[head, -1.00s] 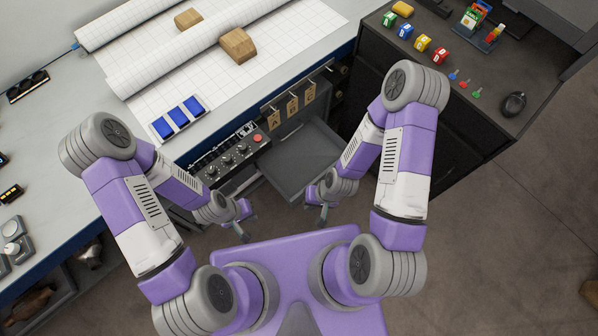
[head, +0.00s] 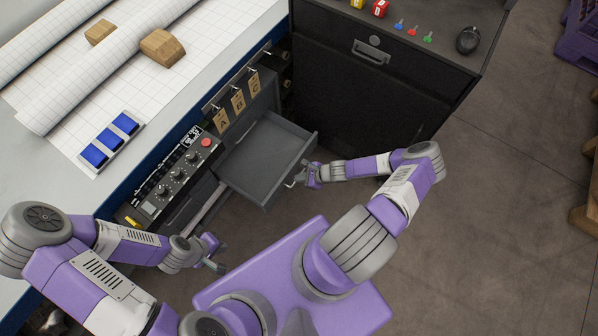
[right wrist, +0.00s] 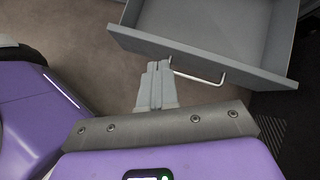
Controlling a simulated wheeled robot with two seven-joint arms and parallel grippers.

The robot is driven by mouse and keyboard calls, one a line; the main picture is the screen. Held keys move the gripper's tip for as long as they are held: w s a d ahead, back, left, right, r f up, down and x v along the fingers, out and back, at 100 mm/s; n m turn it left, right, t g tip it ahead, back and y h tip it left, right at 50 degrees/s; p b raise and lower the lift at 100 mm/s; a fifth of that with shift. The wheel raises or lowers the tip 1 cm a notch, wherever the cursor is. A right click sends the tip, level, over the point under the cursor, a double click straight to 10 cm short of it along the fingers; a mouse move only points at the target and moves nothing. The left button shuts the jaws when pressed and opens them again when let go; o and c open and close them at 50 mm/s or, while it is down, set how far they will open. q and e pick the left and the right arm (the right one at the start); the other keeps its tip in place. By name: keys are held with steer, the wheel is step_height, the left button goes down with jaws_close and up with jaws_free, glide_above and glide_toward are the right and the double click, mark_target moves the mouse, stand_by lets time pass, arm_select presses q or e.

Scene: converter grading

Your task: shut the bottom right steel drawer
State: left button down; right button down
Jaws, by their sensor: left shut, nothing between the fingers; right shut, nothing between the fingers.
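A grey steel drawer (head: 262,158) stands pulled out of the cabinet under the bench, beside the control panel, and is empty. Its front panel (right wrist: 200,58) with a bent-wire handle (right wrist: 205,78) shows in the right wrist view. My right gripper (head: 297,180) is shut and empty just outside the drawer front, near the handle. In the right wrist view its fingertips (right wrist: 158,66) are close to the handle's left end; I cannot tell whether they touch. My left gripper (head: 217,255) is shut and empty, lower left of the drawer.
A control panel (head: 175,175) with knobs and a red button is left of the drawer. Tags A, B and C (head: 238,101) hang above it. A dark cabinet (head: 355,95) stands to the right. Open floor (head: 480,210) lies at the right.

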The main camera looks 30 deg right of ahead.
steer(key=s+d+f+m+t+h+b, duration=0.2)
steer(key=d+f+m, duration=0.3)
steer(key=d, duration=0.4)
steer(key=b, duration=0.6)
glide_toward(293, 167)
steer(key=shift+m, duration=0.3)
steer(key=x, duration=0.6)
steer(key=shift+d+f, duration=0.2)
steer(key=shift+f, duration=0.35)
